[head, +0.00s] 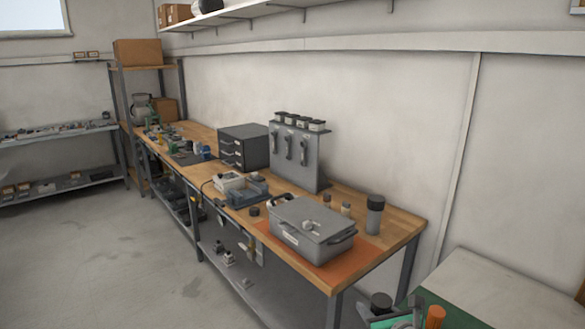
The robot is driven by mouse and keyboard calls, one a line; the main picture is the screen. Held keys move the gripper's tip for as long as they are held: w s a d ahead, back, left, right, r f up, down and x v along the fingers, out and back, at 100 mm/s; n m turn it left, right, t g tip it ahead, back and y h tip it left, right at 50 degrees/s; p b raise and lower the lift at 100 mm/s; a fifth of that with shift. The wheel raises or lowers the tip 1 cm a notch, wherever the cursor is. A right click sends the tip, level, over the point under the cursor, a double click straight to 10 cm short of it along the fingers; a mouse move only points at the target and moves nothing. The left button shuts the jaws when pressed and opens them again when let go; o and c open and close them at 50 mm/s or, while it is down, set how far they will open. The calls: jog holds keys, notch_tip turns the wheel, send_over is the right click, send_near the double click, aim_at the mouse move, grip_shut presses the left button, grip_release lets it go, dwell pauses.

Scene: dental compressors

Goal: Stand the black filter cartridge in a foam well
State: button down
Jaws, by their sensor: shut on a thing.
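My gripper cannot be made out in the head view. A dark upright cylinder with a black top (375,215) stands near the right end of the wooden bench. A short black round piece (381,301) shows at the bottom edge, beside a cut-off orange cylinder (435,317) and grey and green parts. I cannot tell whether either black piece is the filter cartridge. A grey case (322,240) sits on an orange mat near the bench's front right corner, with small pieces on top. No foam well can be made out.
The wooden bench (402,221) runs along the wall. It carries a grey upright panel (305,162) with black-topped jars, a drawer cabinet (238,150) and a blue-grey tray (248,194). A pale surface with a green mat (480,318) is at lower right. The floor (110,240) at left is clear.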

jog(key=a+n+y, duration=0.1)
jog(key=a+y, duration=0.1)
jog(key=a, duration=0.4)
jog(key=s+d+f+m+h+b, duration=0.2)
jog(key=s+d+h+b, duration=0.15)
jog(key=d, duration=0.75)
jog(key=s+d+f+m+h+b, duration=0.1)
jog(key=s+d+m+h+b, duration=0.25)
jog(key=d, duration=0.75)
jog(key=s+d+f+m+h+b, duration=0.2)
jog(key=s+d, duration=0.2)
jog(key=d, duration=0.7)
jog(key=w+a+r+n+y, duration=0.1)
jog(key=w+a+n+y, duration=0.1)
jog(key=a+n+y, duration=0.15)
jog(key=shift+m+h, duration=0.25)
jog(key=shift+m, duration=0.05)
jog(key=w+d+f, duration=0.2)
jog(key=w+f, duration=0.1)
jog(key=w+d+f+b, duration=0.1)
jog(key=w+d+f, duration=0.1)
jog(key=w+f, duration=0.1)
jog(key=w+d+f, duration=0.2)
jog(key=w+f, duration=0.1)
jog(key=w, duration=0.2)
jog(key=shift+d+f+b, duration=0.25)
jog(key=shift+d+b, duration=0.05)
jog(key=shift+d, duration=0.1)
jog(key=shift+w+d+f, duration=0.15)
jog(key=shift+f, duration=1.55)
